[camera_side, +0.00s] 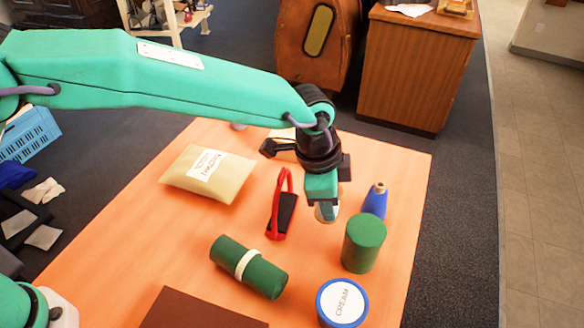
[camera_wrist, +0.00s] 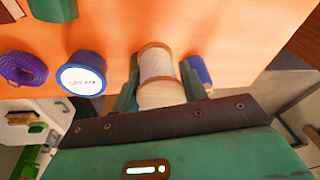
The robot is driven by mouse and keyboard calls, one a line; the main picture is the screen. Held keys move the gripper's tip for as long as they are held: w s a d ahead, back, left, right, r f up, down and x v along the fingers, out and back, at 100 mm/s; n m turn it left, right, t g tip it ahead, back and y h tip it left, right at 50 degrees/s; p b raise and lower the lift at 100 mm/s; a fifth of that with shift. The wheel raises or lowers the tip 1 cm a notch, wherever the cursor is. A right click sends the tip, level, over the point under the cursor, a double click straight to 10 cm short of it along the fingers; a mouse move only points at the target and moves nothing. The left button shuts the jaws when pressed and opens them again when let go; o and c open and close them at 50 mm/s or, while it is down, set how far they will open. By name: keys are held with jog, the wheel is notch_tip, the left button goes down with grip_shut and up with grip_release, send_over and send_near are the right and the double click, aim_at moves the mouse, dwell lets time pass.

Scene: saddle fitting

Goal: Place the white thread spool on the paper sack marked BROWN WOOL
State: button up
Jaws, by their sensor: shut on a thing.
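My gripper (camera_side: 325,205) points down over the right half of the orange table and is shut on the white thread spool. In the wrist view the spool (camera_wrist: 157,66), with its tan rim, sits between my two green fingers (camera_wrist: 158,84). In the side view the fingers hide most of it, and only a pale bit of the spool (camera_side: 327,214) shows. I cannot tell how high it is above the table. A cream paper sack (camera_side: 232,185) lies flat at the left back of the table. Its white label has dark print that is hard to read at this angle.
Near my gripper stand a blue bottle (camera_side: 375,202), a green cylinder (camera_side: 364,245) and a blue CREAM tin (camera_side: 342,303). A red-handled tool (camera_side: 282,205) lies between gripper and sack. A banded green roll (camera_side: 249,268) and brown sheet (camera_side: 205,310) lie in front.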

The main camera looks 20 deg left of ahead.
jog(key=v, duration=0.3)
jog(key=w+d+v, duration=0.1)
jog(key=v, duration=0.7)
jog(key=shift+w+d+r, duration=0.35)
jog(key=shift+w+r, duration=0.05)
jog(key=shift+r, duration=0.15)
jog(key=s+a+n+y, duration=0.1)
jog(key=a+n, duration=0.7)
jog(key=a, duration=1.5)
jog(key=shift+n, duration=0.3)
jog(key=shift+s+a+f, duration=0.1)
jog(key=shift+f, duration=1.1)
jog(key=shift+s+a+f, duration=0.1)
jog(key=shift+f, duration=1.05)
jog(key=w+a+f, duration=0.2)
jog(key=a, duration=0.1)
jog(key=w+a+f, duration=0.2)
jog(key=w+a, duration=0.1)
jog(key=w+a+f, duration=0.2)
jog(key=f, duration=0.1)
jog(key=shift+w+a, duration=0.3)
jog(key=shift+a, duration=0.1)
